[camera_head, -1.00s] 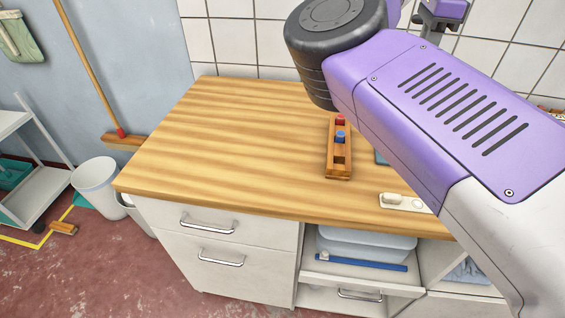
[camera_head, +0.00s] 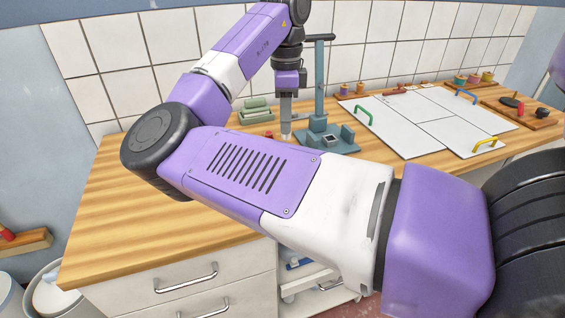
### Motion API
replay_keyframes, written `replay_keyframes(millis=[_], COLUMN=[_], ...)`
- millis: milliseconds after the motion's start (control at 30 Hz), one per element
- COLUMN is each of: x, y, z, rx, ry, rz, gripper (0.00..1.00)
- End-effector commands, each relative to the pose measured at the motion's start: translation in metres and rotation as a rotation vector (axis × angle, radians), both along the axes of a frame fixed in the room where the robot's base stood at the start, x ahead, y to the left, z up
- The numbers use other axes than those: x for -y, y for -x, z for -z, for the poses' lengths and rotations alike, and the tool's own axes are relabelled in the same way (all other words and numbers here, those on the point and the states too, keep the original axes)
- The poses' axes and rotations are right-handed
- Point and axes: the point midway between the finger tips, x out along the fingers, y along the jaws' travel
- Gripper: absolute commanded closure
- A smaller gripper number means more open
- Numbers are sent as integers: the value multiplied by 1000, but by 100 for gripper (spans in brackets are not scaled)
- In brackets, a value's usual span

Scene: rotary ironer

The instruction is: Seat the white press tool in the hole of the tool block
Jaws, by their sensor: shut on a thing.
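My gripper (camera_head: 286,98) points down above the worktop, left of the teal press (camera_head: 320,137). It is shut on a slim pale grey-white piece, which I take for the white press tool (camera_head: 286,122); its lower end goes down close to my arm's outline, and its tip is hard to make out. A small red knob (camera_head: 268,134) shows just left of it, likely the red tool in the tool block. The wooden tool block itself is hidden behind my forearm now, so I cannot tell how the white tool lies relative to its hole.
The teal press has a tall post and handle. Green trays (camera_head: 255,112) stand behind. White panels (camera_head: 425,120) with coloured handles cover the right of the worktop (camera_head: 130,190). Its left part is clear. My forearm crosses the middle.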

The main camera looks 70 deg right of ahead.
Motion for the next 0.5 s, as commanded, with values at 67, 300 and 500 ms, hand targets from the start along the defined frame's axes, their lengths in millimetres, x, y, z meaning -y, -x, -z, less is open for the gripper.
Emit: replay_keyframes(millis=[67,300,500], x=[0,0,0], y=[1,0,0], z=[21,66,79], rx=[-4,0,0], ry=[-1,-1,0], rz=[0,0,-1], gripper=[100,100,100])
